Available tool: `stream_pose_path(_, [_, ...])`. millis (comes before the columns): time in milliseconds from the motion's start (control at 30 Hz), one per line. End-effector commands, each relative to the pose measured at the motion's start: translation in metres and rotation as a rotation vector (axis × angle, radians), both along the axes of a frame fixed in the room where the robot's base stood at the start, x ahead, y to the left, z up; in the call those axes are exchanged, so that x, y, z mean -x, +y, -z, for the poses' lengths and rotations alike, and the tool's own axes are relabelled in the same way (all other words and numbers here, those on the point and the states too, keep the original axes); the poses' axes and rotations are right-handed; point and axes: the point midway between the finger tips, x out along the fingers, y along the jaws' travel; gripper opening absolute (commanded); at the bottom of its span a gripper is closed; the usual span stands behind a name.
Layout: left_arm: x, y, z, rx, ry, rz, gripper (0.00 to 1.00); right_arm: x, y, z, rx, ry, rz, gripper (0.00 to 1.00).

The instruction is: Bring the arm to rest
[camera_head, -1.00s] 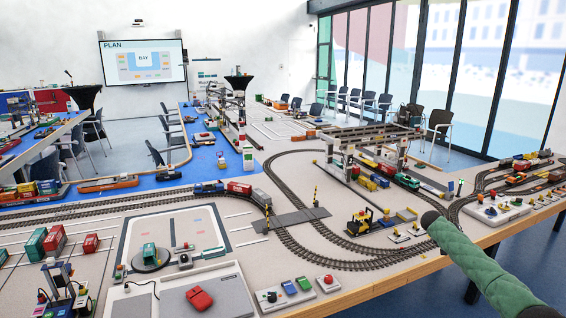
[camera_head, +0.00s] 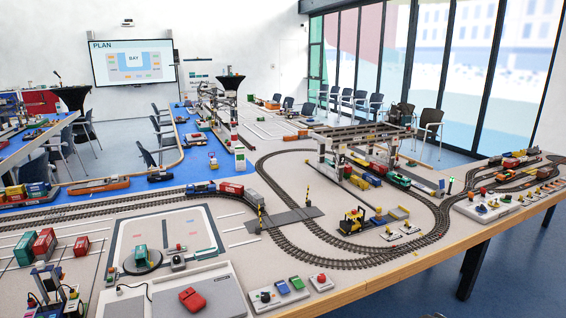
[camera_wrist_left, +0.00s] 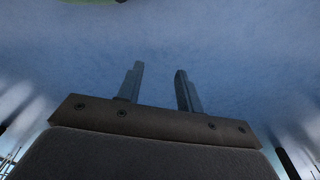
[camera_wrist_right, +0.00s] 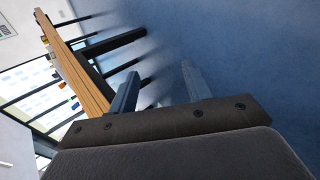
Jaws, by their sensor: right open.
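My right gripper (camera_wrist_right: 158,88) shows in the right wrist view with its two fingers apart and nothing between them. It hangs over the blue floor, beside the wooden edge of the table. My left gripper (camera_wrist_left: 156,85) shows in the left wrist view with its fingers apart and empty, over bare blue floor. Neither gripper shows in the head view.
The layout table (camera_head: 380,274) fills the front, with its wooden front edge running to the right. A gantry crane (camera_head: 360,135), curved tracks and a control panel (camera_head: 278,294) with buttons stand on it. Floor (camera_head: 500,270) is clear at the lower right.

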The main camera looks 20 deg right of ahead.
Motion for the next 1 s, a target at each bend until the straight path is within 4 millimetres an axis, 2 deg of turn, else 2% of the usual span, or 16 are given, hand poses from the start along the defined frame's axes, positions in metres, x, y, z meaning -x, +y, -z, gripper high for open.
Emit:
stream_pose_path(33, [0.000,-0.002,-0.001,0.002,-0.001,-0.001,0.36,0.016,0.011,0.012,-0.010,0.024,-0.035,0.49])
stream_pose_path(200, [-0.002,-0.009,-0.002,0.010,-0.003,-0.005,0.36,0.059,0.045,0.041,-0.044,0.089,-0.147,0.49])
stream_pose_path(500, [-0.002,-0.013,-0.002,0.016,-0.003,-0.007,0.36,0.112,0.086,0.068,-0.091,0.159,-0.273,0.49])
stream_pose_path(633, [-0.001,-0.009,-0.001,0.011,-0.001,-0.006,0.36,0.132,0.101,0.077,-0.110,0.182,-0.316,0.49])
stream_pose_path(767, [0.000,-0.005,0.000,0.006,0.000,-0.003,0.36,0.140,0.125,0.096,-0.151,0.171,-0.296,0.49])
stream_pose_path(1000, [0.001,0.001,0.001,-0.001,0.002,0.001,0.36,0.161,0.179,0.135,-0.240,0.155,-0.256,0.49])
